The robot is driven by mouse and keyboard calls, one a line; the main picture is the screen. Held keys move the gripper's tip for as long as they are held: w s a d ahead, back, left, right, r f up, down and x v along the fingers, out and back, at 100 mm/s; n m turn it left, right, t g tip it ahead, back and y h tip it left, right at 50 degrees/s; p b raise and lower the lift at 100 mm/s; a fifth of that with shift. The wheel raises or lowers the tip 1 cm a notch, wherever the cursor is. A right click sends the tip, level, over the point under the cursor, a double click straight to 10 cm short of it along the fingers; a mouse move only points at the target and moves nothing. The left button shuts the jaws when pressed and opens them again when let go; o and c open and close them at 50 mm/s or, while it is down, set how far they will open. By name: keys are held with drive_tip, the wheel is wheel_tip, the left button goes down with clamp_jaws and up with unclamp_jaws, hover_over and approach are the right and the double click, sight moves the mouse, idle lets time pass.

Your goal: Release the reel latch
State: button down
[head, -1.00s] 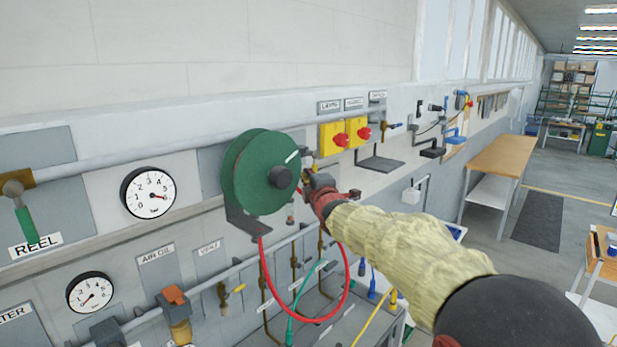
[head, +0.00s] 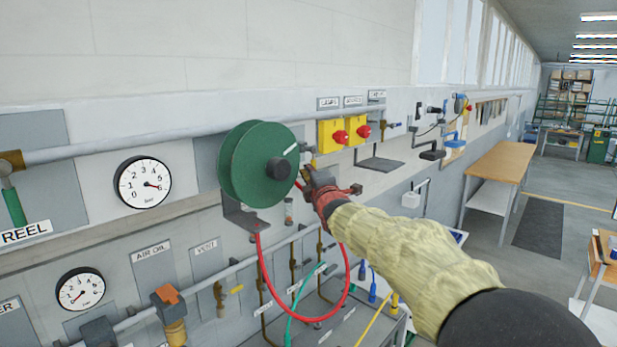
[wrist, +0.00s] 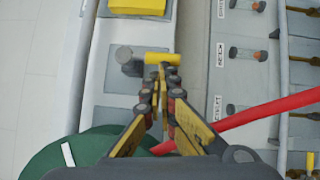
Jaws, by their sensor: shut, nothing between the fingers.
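The green reel (head: 247,168) is mounted on a dark bracket on the wall panel, with a red hose hanging below it. Its edge, with a white mark, shows at the lower left of the wrist view (wrist: 50,160). A small yellow bar, apparently the latch (wrist: 163,57), sits beside a grey cylindrical post (wrist: 128,58) in the wrist view. My gripper (wrist: 165,78) is shut and empty, its fingertips very near the yellow bar; I cannot tell whether they touch. In the head view my gripper (head: 307,178) is right of the reel and partly hides the latch area.
The red hose (head: 264,285) loops below my gripper and crosses the right of the wrist view. Two yellow boxes with red knobs (head: 340,136) are above right. A wall pipe (head: 130,145) runs behind the reel. A wooden-topped bench (head: 498,158) stands farther right.

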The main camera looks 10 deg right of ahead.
drive_tip(key=shift+w+d+f+n+t+b, duration=0.2)
drive_tip(key=shift+d+f+n+t+b, duration=0.3)
drive_tip(key=shift+b, duration=1.75)
drive_tip(key=w+d+n+y+b, duration=0.2)
drive_tip(key=n+y+b, duration=0.4)
drive_tip(key=n+b, duration=0.3)
drive_tip(key=w+d+r+n+t+y+b, duration=0.1)
drive_tip(key=w+d+n+y+b, duration=0.1)
drive_tip(key=n+y+b, duration=0.5)
drive_tip(key=d+n+b, duration=0.1)
drive_tip(key=n+b, duration=0.2)
drive_tip(key=n, duration=0.1)
drive_tip(key=shift+w+d+r+n, duration=0.25)
drive_tip(key=shift+d+n, duration=0.05)
drive_tip(key=shift+d, duration=0.1)
drive_tip(key=shift+w+d+r, duration=0.2)
idle(0.3)
